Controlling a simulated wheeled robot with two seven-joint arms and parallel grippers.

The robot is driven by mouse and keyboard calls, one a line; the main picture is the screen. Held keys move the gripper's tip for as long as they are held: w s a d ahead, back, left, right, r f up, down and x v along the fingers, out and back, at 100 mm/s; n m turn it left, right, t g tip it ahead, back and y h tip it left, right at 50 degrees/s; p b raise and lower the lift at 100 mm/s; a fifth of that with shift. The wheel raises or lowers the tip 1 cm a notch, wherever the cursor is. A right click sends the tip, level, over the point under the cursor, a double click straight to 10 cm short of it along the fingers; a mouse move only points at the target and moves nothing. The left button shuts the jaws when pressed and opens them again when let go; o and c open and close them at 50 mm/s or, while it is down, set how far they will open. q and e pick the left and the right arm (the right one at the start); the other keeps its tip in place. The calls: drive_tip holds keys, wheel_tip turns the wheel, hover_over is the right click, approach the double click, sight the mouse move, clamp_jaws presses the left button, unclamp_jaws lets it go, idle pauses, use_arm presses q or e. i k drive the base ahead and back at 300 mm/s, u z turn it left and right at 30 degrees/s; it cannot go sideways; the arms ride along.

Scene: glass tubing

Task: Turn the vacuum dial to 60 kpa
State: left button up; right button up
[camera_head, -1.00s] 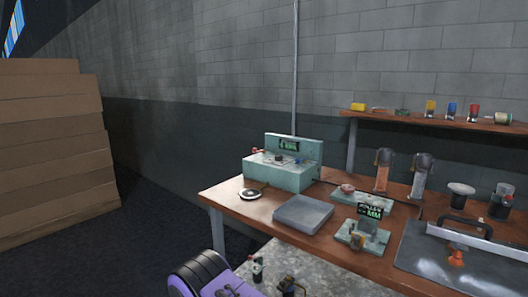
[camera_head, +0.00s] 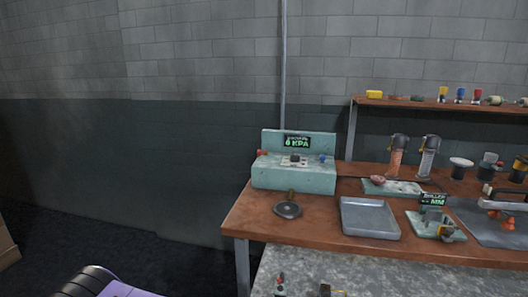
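The vacuum unit (camera_head: 293,180) is a pale green box with a raised back panel, standing at the left end of the brown bench. Its display (camera_head: 297,142) glows green and seems to read 0 KPA, though the digit is small. A dark dial (camera_head: 295,158) sits on a light plate at the middle of its top. A red knob (camera_head: 262,153) is at its left and a blue knob (camera_head: 322,158) at its right. The dial's pointer is too small to make out. Neither of my grippers can be made out in view.
A black round pad (camera_head: 287,210) lies before the unit, and a grey tray (camera_head: 370,218) to its right. A second device (camera_head: 435,222) with an MM display stands farther right. A speckled grey surface (camera_head: 370,276) lies nearest, with small items at its front.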

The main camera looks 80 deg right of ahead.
sight(294, 157)
drive_tip(key=i, duration=0.2)
drive_tip(key=z, duration=3.45)
